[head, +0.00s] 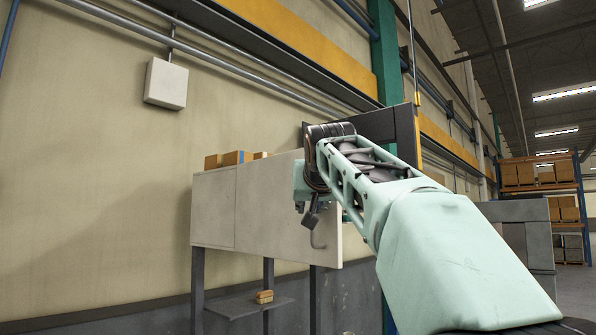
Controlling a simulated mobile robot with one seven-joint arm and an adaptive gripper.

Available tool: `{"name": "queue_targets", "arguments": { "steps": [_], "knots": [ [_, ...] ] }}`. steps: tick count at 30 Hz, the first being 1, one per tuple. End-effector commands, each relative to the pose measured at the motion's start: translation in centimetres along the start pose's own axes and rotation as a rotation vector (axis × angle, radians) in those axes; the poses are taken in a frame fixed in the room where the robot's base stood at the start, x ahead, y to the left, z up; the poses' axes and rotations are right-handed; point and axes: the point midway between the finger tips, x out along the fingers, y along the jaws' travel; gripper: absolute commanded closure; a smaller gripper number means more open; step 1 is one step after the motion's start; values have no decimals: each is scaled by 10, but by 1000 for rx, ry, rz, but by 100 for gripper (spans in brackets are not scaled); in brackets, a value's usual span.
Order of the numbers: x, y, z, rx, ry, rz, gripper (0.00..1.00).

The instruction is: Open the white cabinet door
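The white cabinet (213,212) stands on dark legs against the wall, left of centre. A pale panel on its right, which looks like its door (265,210), carries a bent grey handle (318,238) near its right edge. I cannot tell whether this door is shut or ajar. My gripper (310,217) is small and dark in front of the panel, just above and left of the handle in the picture. My arm hides part of the panel's right side. Whether the fingers touch the handle, and how far they are open, cannot be made out.
Small cardboard boxes (233,158) sit on top of the cabinet. A low shelf (235,303) below it holds a small brown object (264,296). A white box (166,83) is fixed high on the wall. Storage racks (540,172) stand far right.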

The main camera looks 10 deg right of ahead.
Motion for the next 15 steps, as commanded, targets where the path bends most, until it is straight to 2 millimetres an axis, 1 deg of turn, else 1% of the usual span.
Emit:
{"name": "queue_targets", "arguments": {
  "steps": [1,5,15],
  "knots": [
    [-7,-6,-10,-5,19,-9,85],
    [-10,-8,-9,-3,20,-8,85],
    [-26,-21,-2,-1,19,-4,85]
  ]
}}
